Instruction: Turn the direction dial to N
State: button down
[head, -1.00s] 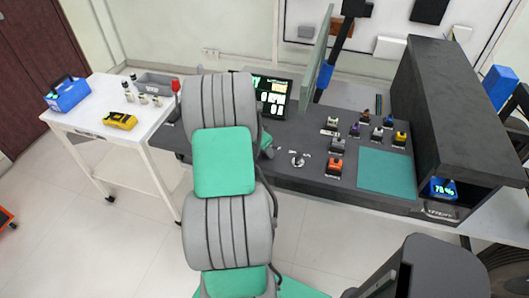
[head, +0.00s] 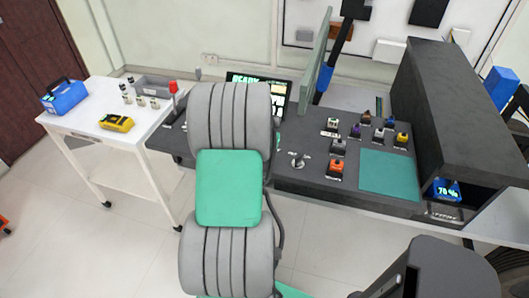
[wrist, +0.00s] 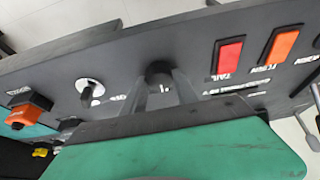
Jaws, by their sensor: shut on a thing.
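In the wrist view my gripper (wrist: 170,88) is shut on a dark round knob (wrist: 158,68) on the dark grey console panel. Its two grey fingers stand either side of the knob. White lettering near it is partly covered, so I cannot read where this knob points or confirm that it is the direction dial. In the head view my arm hides the gripper and the held knob.
A red switch labelled TAIL (wrist: 228,57) and an orange switch (wrist: 283,44) lie right of my gripper. Several small coloured modules, including an orange one (head: 336,169), and a teal mat (head: 388,175) are on the console. A screen (head: 262,82) is partly hidden by my arm.

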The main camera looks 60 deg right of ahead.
jog(key=c, duration=0.9)
grip_release()
jog(key=shift+c, duration=0.2)
jog(key=v, duration=0.7)
jog(key=shift+r+b, duration=0.35)
jog(key=shift+r, duration=0.05)
jog(key=shift+a, duration=0.1)
